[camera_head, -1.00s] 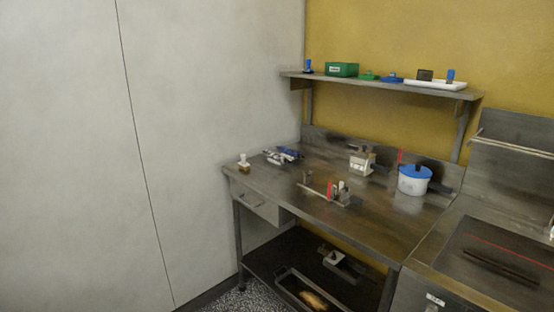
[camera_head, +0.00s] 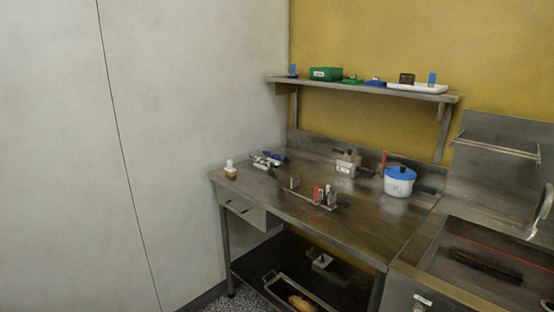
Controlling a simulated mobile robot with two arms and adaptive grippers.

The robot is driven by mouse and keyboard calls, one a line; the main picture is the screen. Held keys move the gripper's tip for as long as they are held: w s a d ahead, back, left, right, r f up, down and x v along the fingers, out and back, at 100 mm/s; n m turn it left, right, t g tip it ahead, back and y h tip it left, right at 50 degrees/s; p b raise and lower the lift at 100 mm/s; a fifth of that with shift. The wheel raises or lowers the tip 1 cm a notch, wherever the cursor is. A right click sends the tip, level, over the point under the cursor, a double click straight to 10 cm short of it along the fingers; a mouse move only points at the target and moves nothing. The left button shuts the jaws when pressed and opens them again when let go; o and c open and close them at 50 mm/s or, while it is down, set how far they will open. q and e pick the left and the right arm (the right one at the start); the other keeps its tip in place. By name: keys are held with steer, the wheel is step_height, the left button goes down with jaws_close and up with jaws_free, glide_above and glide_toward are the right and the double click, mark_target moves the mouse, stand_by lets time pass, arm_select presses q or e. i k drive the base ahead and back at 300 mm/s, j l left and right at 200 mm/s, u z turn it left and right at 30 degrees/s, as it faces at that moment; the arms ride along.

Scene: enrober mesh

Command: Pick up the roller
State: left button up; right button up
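No object is clear enough for me to name it surely as the roller. A dark, long bar-like piece (camera_head: 485,266) lies in the recessed steel unit at the right. Small metal tools with blue parts (camera_head: 268,160) lie at the back left of the steel worktable (camera_head: 270,205), too small to tell apart. A rack of upright tools (camera_head: 318,198), one with a red handle, stands near the table's front middle. Neither of my grippers is in view.
A white pot with a blue lid (camera_head: 399,183), a metal box-like device (camera_head: 346,162) and a small bottle (camera_head: 230,170) stand on the table. A wall shelf (camera_head: 360,88) holds bins and trays. A metal tray (camera_head: 298,292) sits below. The table's front right is clear.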

mark_target(283, 158)
steer(key=i+j, duration=0.4)
steer(key=i, duration=0.15)
steer(key=i+j, duration=0.35)
steer(key=i, duration=0.15)
steer(key=j+u, duration=0.05)
